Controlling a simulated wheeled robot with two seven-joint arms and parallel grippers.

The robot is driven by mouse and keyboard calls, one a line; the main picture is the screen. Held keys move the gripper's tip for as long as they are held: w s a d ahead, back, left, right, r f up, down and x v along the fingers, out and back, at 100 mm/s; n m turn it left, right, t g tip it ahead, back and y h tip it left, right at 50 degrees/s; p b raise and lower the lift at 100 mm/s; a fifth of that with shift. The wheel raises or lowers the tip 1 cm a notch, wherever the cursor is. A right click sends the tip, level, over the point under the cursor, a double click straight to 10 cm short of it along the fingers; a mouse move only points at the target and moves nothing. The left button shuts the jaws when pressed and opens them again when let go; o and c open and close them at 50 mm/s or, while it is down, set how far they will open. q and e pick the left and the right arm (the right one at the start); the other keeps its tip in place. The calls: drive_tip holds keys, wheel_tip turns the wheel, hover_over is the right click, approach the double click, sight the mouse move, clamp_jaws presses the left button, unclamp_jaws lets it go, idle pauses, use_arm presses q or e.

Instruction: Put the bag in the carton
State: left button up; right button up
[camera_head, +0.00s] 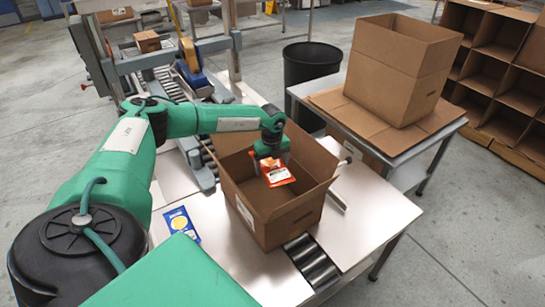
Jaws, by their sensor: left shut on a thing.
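An open brown carton (256,215) stands on the metal table (375,205), its flaps spread. My left arm reaches in from the left, and my left gripper (270,163) points down over the carton's opening. It is shut on an orange and white bag (279,177), which hangs at the opening, within the carton's walls as seen from here. I cannot tell how far the bag is above the carton's floor. My right gripper is not in view.
A blue and yellow packet (181,225) lies on the table left of the carton. Rollers (312,262) run in front of the carton. A larger open carton (400,70) stands on a side table, with a black bin (311,65) behind.

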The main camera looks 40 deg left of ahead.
use_arm(q)
drive_tip(key=shift+w+a+f+n, duration=0.2)
drive_tip(key=shift+a+f+n, duration=0.5)
drive_tip(key=shift+f, duration=0.25)
hover_over(270, 206)
wheel_tip(270, 206, down, 15)
drive_tip(key=shift+s+d+p, duration=0.1)
drive_tip(key=shift+p, duration=0.25)
drive_tip(key=shift+f+b, duration=0.55)
drive_tip(key=shift+f, duration=1.8)
drive_tip(key=shift+f, duration=0.2)
drive_tip(key=o, duration=0.9)
drive_tip(key=shift+r, duration=0.1)
drive_tip(key=shift+r, duration=0.5)
wheel_tip(270, 206, up, 11)
drive_tip(key=shift+r+p, duration=0.15)
drive_tip(key=shift+p, duration=0.2)
